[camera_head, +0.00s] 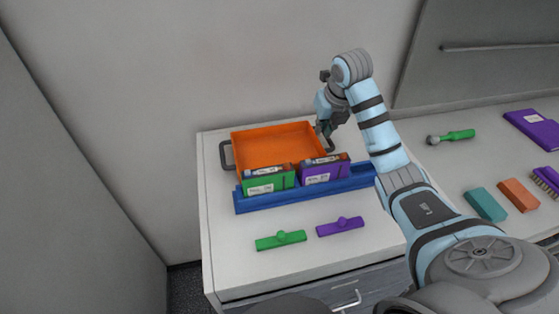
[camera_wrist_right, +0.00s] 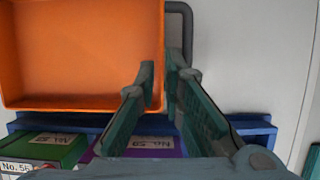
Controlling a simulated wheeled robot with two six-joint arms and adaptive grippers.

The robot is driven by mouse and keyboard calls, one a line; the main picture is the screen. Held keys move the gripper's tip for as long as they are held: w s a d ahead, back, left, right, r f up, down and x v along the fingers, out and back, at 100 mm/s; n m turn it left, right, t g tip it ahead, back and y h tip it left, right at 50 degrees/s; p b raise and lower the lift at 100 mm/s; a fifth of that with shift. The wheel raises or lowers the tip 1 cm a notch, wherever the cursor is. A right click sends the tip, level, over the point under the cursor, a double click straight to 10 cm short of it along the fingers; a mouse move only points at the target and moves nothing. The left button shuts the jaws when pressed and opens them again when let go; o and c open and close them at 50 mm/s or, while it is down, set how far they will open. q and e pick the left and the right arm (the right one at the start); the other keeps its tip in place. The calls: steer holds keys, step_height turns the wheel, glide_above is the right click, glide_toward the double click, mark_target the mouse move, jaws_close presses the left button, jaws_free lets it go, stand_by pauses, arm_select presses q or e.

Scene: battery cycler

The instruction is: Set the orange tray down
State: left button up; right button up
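The orange tray (camera_head: 285,139) lies flat on the white worktop against the back wall, behind the blue rack, with a grey handle at each end. It also fills the upper left of the right wrist view (camera_wrist_right: 80,55). My right gripper (camera_head: 328,134) is at the tray's right end, by the right handle (camera_wrist_right: 187,30). In the wrist view its fingers (camera_wrist_right: 160,72) are apart, one over the tray and one between tray edge and handle; nothing is clearly clamped. The handle's lower part is hidden behind a finger. My left gripper is not in view.
The blue rack (camera_head: 290,200) holds a green box (camera_head: 268,182) and a purple box (camera_head: 324,174). Green (camera_head: 281,240) and purple (camera_head: 340,227) knobbed bars lie in front. A green-handled tool (camera_head: 452,136) and several blocks lie right of my arm.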

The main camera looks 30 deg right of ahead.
mark_target(318, 141)
steer(key=shift+p+x, duration=0.4)
steer(key=shift+x, duration=0.75)
steer(key=x, duration=0.4)
steer(key=shift+s+d+f, duration=0.1)
steer(key=shift+s+f, duration=0.05)
steer(key=shift+s, duration=0.15)
steer(key=shift+w+f, duration=0.2)
steer(key=shift+f, duration=0.2)
jaws_close()
steer(key=shift+d+r, duration=0.1)
